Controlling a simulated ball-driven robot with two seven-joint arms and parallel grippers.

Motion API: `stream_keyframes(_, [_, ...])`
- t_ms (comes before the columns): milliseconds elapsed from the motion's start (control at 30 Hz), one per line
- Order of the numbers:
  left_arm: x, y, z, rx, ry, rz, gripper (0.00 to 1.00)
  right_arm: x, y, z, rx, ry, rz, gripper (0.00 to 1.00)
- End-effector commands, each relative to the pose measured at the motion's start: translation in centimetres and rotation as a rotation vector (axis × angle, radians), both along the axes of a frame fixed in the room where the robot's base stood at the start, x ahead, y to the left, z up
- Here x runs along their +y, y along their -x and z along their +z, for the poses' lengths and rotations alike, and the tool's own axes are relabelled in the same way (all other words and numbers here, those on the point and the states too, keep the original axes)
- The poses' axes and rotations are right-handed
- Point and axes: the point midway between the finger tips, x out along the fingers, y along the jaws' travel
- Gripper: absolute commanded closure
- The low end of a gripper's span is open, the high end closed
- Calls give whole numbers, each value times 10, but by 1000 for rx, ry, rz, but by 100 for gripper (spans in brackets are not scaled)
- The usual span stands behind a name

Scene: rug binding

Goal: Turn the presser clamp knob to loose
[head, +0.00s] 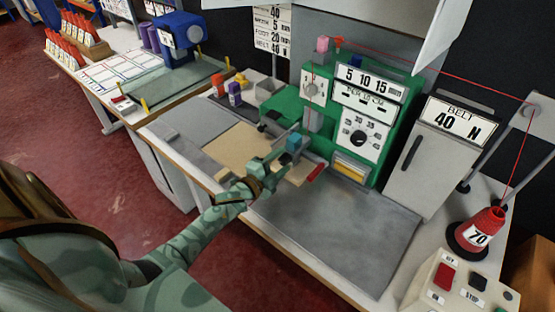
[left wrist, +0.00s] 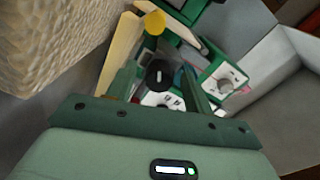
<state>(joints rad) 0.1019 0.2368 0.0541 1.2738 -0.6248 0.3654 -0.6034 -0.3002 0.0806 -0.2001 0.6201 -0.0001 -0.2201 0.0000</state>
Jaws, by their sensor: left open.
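My left gripper (head: 287,152) is open over the work table, in front of the green machine (head: 377,105). A small blue-topped block (head: 293,143) shows near its fingertips in the head view. In the left wrist view a black round knob (left wrist: 159,72) stands between the spread fingers of my left gripper (left wrist: 162,82), with a white marked plate partly visible below it. Contact between fingers and knob cannot be told. The machine also carries a small upper-left dial (head: 313,89) and a larger numbered dial (head: 358,138). No readable label identifies the presser clamp knob. My right gripper is not in view.
A bare grey plate (head: 335,235) is in front of the machine. A red thread cone (head: 481,232) and a button box (head: 462,283) are at the right.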

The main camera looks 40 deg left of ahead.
Motion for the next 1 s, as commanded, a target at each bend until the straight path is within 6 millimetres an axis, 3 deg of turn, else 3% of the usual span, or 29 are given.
stream_keyframes(167, [1,15,1,1,0,1,48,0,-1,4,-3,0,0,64])
stream_keyframes(500, [10,103,4,3,1,0,48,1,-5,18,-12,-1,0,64])
stream_keyframes(700, [14,144,4,3,0,1,48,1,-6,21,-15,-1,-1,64])
stream_keyframes(1000, [16,163,5,0,1,1,48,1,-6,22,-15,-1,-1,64])
